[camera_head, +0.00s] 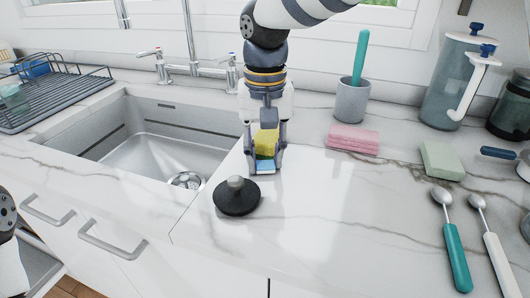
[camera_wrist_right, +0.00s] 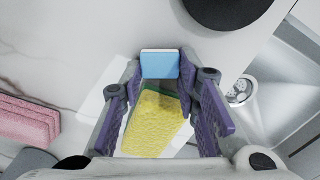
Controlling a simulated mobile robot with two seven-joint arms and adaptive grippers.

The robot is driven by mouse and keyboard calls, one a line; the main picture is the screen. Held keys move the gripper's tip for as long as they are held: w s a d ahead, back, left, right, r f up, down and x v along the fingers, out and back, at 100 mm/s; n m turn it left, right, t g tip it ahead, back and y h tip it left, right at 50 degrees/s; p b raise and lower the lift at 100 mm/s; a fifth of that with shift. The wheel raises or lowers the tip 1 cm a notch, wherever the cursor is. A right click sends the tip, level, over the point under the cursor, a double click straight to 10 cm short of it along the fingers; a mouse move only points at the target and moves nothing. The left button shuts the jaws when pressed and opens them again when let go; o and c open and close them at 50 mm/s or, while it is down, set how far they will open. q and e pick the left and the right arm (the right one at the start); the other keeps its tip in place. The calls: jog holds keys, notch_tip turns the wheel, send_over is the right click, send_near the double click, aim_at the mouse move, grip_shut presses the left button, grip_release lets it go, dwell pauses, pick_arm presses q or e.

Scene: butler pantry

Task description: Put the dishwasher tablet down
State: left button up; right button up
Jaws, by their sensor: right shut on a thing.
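My right gripper (camera_head: 265,160) points down over the counter, just right of the sink. It is shut on the dishwasher tablet (camera_head: 264,167), a small blue and white block between its fingertips. The tablet also shows at the fingertips in the wrist view (camera_wrist_right: 160,64). I cannot tell whether its underside touches the counter. Part of my left arm shows at the left edge of the head view, but its gripper does not.
A yellow-green sponge (camera_wrist_right: 155,125) shows between the fingers, beyond the tablet. A black sink plug (camera_head: 236,198) lies just in front.

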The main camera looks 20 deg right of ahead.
aim_at(265, 161)
jog(key=o, duration=0.8)
jog(key=shift+f, duration=0.1)
notch_tip(265, 161, up, 12)
jog(key=shift+f, duration=0.2)
jog(key=shift+o, duration=0.6)
jog(key=shift+w+r, duration=0.1)
jog(key=shift+w, duration=0.15)
notch_tip(265, 161, down, 12)
jog(key=shift+r, duration=0.1)
